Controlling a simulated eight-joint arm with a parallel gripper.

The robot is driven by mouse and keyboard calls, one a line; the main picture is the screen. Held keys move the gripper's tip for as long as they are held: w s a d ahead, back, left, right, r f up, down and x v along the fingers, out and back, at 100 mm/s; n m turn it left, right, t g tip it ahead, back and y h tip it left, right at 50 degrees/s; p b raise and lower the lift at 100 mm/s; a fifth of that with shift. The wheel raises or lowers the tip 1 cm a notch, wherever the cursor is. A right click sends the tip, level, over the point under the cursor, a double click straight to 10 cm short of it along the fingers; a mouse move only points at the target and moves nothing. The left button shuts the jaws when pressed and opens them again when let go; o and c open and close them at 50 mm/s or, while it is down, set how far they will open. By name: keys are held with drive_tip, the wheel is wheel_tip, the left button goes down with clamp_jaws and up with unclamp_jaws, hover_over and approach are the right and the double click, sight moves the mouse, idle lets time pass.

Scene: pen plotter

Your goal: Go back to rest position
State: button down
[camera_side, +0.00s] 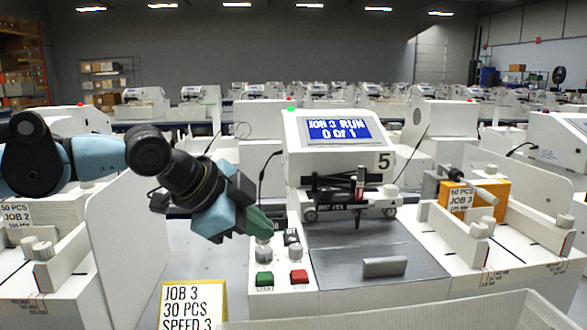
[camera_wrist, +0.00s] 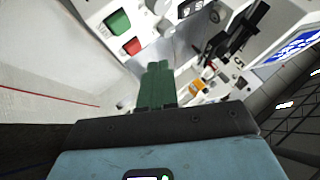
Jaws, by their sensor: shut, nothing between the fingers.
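My gripper (camera_side: 262,222) has green fingers and is shut and empty. In the side view it points down and right, over the left part of the plotter's control panel, just above a grey knob (camera_side: 263,252). I cannot tell whether the fingertips touch the knob. In the wrist view the green fingers (camera_wrist: 157,68) are together, with the green button (camera_wrist: 118,22) and red button (camera_wrist: 132,46) beyond them. The plotter (camera_side: 300,150) has a blue screen (camera_side: 338,130) reading "JOB 3 RUN 0 of 1". Its pen (camera_side: 359,185) stands upright in the carriage.
White feed trays flank the plotter, the left one with a tall panel (camera_side: 130,225). An orange box (camera_side: 487,205) sits at the right. A job card (camera_side: 192,305) stands in front, beside a pale bin edge (camera_side: 400,312). Other plotters fill the background.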

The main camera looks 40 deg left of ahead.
drive_tip(key=s+a+f+n+g, duration=0.1)
drive_tip(key=s+a+f+n, duration=0.2)
drive_tip(key=f, duration=0.4)
drive_tip(key=s+a+f+n+g+y, duration=0.1)
drive_tip(key=s+a+f+n, duration=0.2)
drive_tip(key=a+f+n, duration=0.2)
drive_tip(key=f+n, duration=0.1)
drive_tip(key=n, duration=0.1)
drive_tip(key=shift+a+f+n, duration=0.35)
drive_tip(key=shift+a+n, duration=0.05)
